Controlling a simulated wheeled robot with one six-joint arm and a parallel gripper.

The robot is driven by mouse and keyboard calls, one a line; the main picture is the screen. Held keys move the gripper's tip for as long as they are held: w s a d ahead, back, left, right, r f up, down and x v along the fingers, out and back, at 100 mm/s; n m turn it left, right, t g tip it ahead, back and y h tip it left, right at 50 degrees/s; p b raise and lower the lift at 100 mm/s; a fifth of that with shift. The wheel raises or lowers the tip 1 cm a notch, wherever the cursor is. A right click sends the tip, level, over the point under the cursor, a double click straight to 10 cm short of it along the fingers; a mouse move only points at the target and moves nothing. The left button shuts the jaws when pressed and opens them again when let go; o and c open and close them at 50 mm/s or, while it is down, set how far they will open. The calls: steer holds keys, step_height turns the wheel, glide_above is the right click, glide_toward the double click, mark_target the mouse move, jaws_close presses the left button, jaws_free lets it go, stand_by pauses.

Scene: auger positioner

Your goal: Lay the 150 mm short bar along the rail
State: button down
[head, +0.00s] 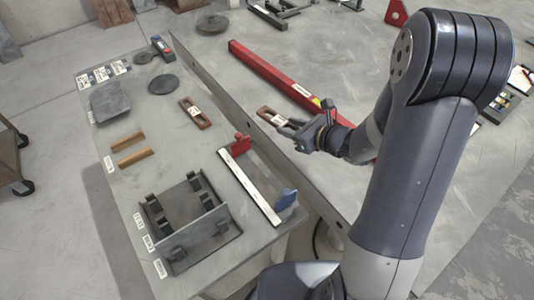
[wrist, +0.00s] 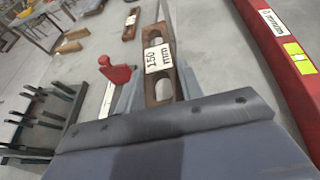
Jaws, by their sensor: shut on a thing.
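The short bar (wrist: 158,58) is brown and slotted, with a white "150 mm" label. My gripper (head: 290,126) is shut on one end of it, and the bar (head: 270,116) sticks out to the left in the head view. It appears held above the surface, over the strip between the long grey upright edge and the red beam. The likely rail is a low fixture with a white strip (head: 250,187), a red block (head: 241,145) at its far end and a blue block (head: 287,199) at its near end. My gripper is to its upper right.
Another slotted bar (head: 194,113) lies on the grey table, near two tan strips (head: 136,157). A dark bracketed fixture (head: 187,222) stands at the front. A long grey upright edge (head: 233,112) and a red beam (head: 270,75) run beside my arm.

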steer(key=s+a+f+n+g+y+b, duration=0.2)
steer(key=s+a+n+g+y, duration=0.1)
steer(key=s+a+n+g, duration=0.4)
steer(key=shift+s+d+f+b, duration=0.1)
steer(key=shift+s+f+b, duration=0.1)
steer(key=shift+f+b, duration=0.75)
steer(key=shift+s+d+f+b, duration=0.2)
steer(key=shift+f+b, duration=0.45)
steer(key=shift+f, duration=0.6)
steer(key=shift+s+d+f+b, duration=0.1)
steer(key=shift+s+f+b, duration=0.15)
steer(key=shift+f+b, duration=0.7)
steer(key=shift+f+b, duration=0.4)
steer(key=shift+f, duration=0.35)
steer(key=c, duration=0.8)
jaws_free()
steer(key=shift+c, duration=0.2)
steer(key=v, duration=1)
steer(key=shift+d+p, duration=0.35)
steer(key=shift+d, duration=0.05)
